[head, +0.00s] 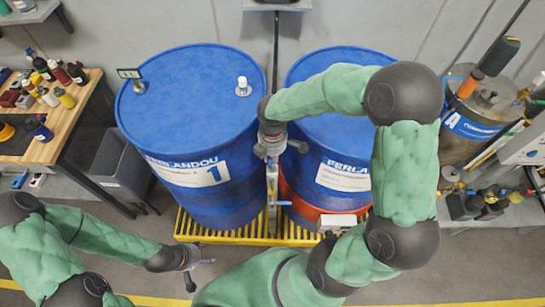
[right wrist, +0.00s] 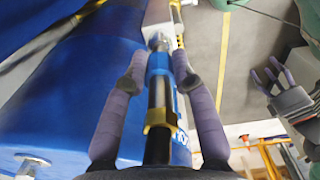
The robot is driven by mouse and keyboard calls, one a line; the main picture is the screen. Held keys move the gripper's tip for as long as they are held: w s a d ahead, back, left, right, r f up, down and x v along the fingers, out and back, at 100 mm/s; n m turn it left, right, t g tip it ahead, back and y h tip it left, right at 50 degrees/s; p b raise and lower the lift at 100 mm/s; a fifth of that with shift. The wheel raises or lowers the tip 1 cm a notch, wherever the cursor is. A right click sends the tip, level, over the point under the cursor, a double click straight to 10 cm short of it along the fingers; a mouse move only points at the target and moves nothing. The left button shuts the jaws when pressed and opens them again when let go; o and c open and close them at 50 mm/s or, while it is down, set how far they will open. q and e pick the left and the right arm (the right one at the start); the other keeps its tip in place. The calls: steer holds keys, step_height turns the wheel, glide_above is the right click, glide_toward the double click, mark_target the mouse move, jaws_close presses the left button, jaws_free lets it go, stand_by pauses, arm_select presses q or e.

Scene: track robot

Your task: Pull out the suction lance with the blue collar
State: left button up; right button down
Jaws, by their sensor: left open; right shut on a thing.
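In the right wrist view a dark lance (right wrist: 160,98) with a blue collar (right wrist: 158,65) and a brass-coloured fitting (right wrist: 160,120) runs between the fingers of my right gripper (right wrist: 158,72). That gripper is shut on it. In the head view my right gripper (head: 270,148) is between the two blue drums, at their front edges. A metal rod (head: 272,185) with a blue lever shows just below it; I cannot tell whether it belongs to the lance. The lance's lower end is not clear. My left gripper (head: 190,264) is open and empty, low in front of the drums.
The left drum (head: 190,90) marked 1 and the right drum (head: 325,140) stand on a yellow grated pallet (head: 240,238). A wooden bench (head: 75,115) with bottles and a grey bin (head: 120,165) are at left. A steel vessel (head: 475,110) stands at right.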

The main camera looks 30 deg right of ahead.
steer(key=shift+r+p, duration=1.55)
steer(key=shift+r, duration=0.4)
